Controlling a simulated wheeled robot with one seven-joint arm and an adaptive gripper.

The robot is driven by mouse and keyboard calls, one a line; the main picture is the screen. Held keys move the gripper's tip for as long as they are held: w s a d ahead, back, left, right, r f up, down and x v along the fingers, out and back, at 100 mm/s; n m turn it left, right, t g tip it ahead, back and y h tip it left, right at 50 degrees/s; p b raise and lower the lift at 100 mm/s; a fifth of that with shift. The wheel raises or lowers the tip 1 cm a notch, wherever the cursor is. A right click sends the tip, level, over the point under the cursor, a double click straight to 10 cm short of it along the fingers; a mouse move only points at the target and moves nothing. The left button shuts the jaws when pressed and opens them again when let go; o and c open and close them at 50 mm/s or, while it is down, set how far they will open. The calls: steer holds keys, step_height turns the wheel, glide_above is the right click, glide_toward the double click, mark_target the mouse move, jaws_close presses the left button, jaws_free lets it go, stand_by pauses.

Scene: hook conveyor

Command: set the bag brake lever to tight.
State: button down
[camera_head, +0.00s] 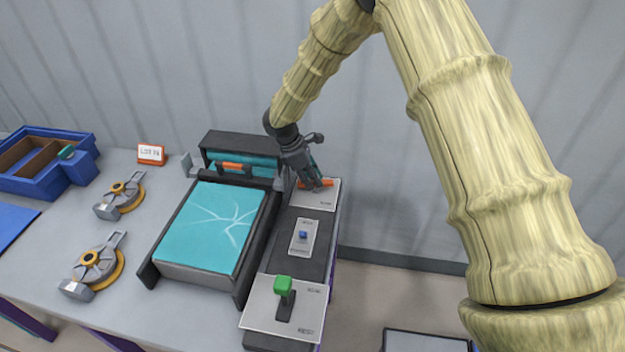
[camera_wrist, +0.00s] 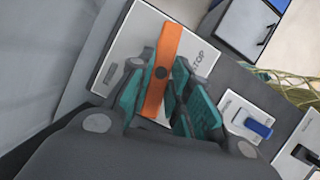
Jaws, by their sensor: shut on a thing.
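My gripper (camera_head: 308,181) is at the far plate of the control strip, with its fingers on either side of an orange lever (camera_head: 324,183). In the wrist view the orange lever (camera_wrist: 162,75) lies between the teal finger pads, and my gripper (camera_wrist: 160,100) is shut on it. Its white plate (camera_head: 318,199) carries printing that ends in "STOP" in the wrist view. A green-knobbed lever (camera_head: 283,285) stands on the nearest plate. The small labels do not let me tell which one is the bag brake lever.
A blue switch (camera_head: 303,235) sits between the two lever plates. Left of the strip is a teal bag-like slab (camera_head: 210,225) in a dark frame. Two grey-and-yellow hook parts (camera_head: 95,265) and a blue bin (camera_head: 38,185) are farther left. A wall is behind.

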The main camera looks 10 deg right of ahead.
steer(key=shift+d+f+m+g, duration=0.1)
steer(key=shift+m+g, duration=0.25)
steer(key=shift+m, duration=0.4)
steer(key=shift+d+f+m+g, duration=0.1)
steer(key=shift+m+g, duration=0.25)
steer(key=shift+m, duration=0.4)
steer(key=c, duration=1.3)
jaws_free()
steer(key=shift+r, duration=0.1)
steer(key=shift+a, duration=0.15)
steer(key=shift+w+a+r, duration=0.15)
steer(key=shift+w+r, duration=0.1)
steer(key=shift+r, duration=0.35)
steer(key=v, duration=1)
steer(key=shift+s+r, duration=0.15)
steer(key=shift+r, duration=0.25)
